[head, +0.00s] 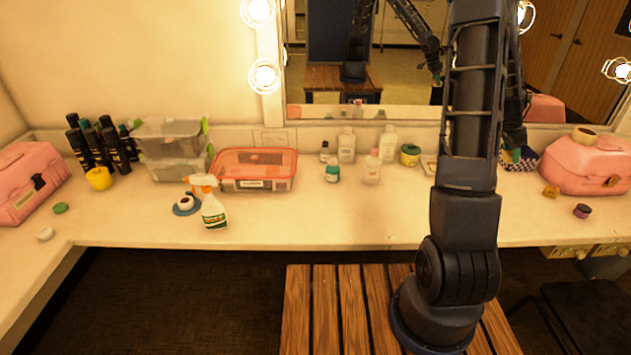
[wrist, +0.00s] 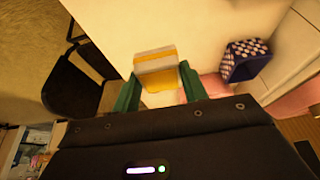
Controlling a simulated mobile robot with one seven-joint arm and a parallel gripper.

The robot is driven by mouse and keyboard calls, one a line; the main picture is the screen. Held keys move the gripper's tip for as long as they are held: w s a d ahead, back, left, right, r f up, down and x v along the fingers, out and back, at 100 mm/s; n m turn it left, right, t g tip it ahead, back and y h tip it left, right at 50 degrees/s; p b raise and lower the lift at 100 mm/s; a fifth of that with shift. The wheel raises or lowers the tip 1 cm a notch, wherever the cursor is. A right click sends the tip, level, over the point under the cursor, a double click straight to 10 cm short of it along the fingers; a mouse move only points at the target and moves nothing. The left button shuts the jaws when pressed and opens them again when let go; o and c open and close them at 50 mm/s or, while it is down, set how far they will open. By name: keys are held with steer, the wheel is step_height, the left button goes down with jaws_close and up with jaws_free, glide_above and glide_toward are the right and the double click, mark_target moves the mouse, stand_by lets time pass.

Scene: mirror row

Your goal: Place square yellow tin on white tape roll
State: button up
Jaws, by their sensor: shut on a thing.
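In the wrist view, a square yellow tin with white bands (wrist: 158,78) sits between the two green fingers of my gripper (wrist: 160,86), which is shut on it. In the head view, my arm hides the tin, and I cannot make out the fingertips. A small white roll with a dark centre (head: 186,202), which looks like the white tape roll, lies on a flat blue disc on the left half of the counter, beside a spray bottle. My gripper is far to its right.
A pink case (head: 585,168) with a tan roll on top stands at the right. A blue checkered box (wrist: 245,60) is near my gripper. A spray bottle (head: 213,212), a red-rimmed container (head: 255,184) and several bottles stand left of my arm. The front middle counter is clear.

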steer(key=w+a+n+t, duration=0.1)
steer(key=w+a+n, duration=0.1)
steer(key=w+a, duration=0.85)
steer(key=w+a+n+t, duration=0.1)
steer(key=w+a+n, duration=0.1)
steer(key=w+a, duration=0.85)
steer(key=w+a+n+t+y, duration=0.1)
steer(key=w+a+n, duration=0.1)
steer(key=a, duration=1.5)
steer(key=w+a+n, duration=0.2)
steer(key=a, duration=1.6)
step_height(320, 180, up, 3)
steer(key=n+t+y, duration=0.1)
steer(key=n+y, duration=0.2)
steer(key=n, duration=0.7)
glide_above(186, 199)
steer(key=s, duration=0.1)
step_height(186, 199, down, 20)
steer(key=shift+s, duration=0.15)
